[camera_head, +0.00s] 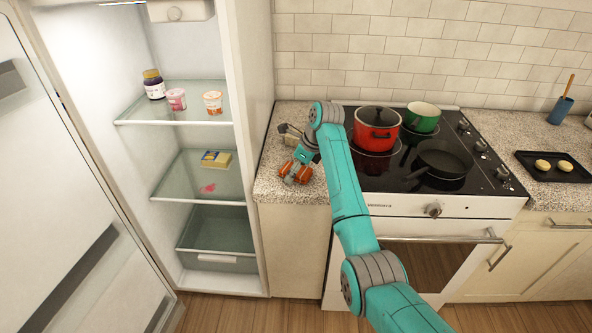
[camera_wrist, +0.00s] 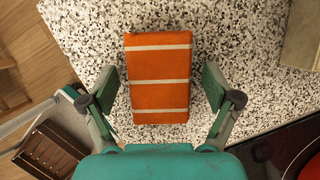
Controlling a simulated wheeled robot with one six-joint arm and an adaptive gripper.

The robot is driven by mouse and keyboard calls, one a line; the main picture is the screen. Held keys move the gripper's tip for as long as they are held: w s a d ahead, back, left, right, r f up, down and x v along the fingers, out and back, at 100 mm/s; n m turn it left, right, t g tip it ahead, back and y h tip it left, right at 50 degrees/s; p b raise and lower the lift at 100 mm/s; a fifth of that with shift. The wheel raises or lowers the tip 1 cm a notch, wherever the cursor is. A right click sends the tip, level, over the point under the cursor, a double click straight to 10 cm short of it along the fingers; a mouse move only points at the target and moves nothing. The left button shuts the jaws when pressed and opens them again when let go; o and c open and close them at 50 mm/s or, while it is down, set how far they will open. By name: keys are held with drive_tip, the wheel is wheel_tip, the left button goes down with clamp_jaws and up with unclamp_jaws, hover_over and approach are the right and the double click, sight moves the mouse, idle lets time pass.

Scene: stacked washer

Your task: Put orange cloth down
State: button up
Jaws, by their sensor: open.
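The orange cloth (camera_wrist: 158,98), a folded block with white stripes, lies on the speckled counter (camera_wrist: 215,30) between the fridge and the stove. In the wrist view my gripper (camera_wrist: 160,95) is open, with one finger on each side of the cloth and a visible gap on both sides. In the head view the cloth (camera_head: 304,174) shows in part at the counter's front, with my gripper (camera_head: 294,173) over it and hiding some of it.
The open fridge (camera_head: 180,138) stands left, with jars and cups on its shelves. A red pot (camera_head: 377,133), a green pot (camera_head: 423,118) and a dark pan (camera_head: 444,160) stand on the stove at right. A grey object (camera_head: 290,133) sits behind my gripper. The counter's front edge is close.

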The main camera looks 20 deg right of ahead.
drive_tip(key=shift+d+r, duration=0.1)
drive_tip(key=shift+r, duration=0.45)
drive_tip(key=v, duration=1.1)
drive_tip(key=shift+s+r, duration=0.1)
drive_tip(key=shift+s, duration=0.05)
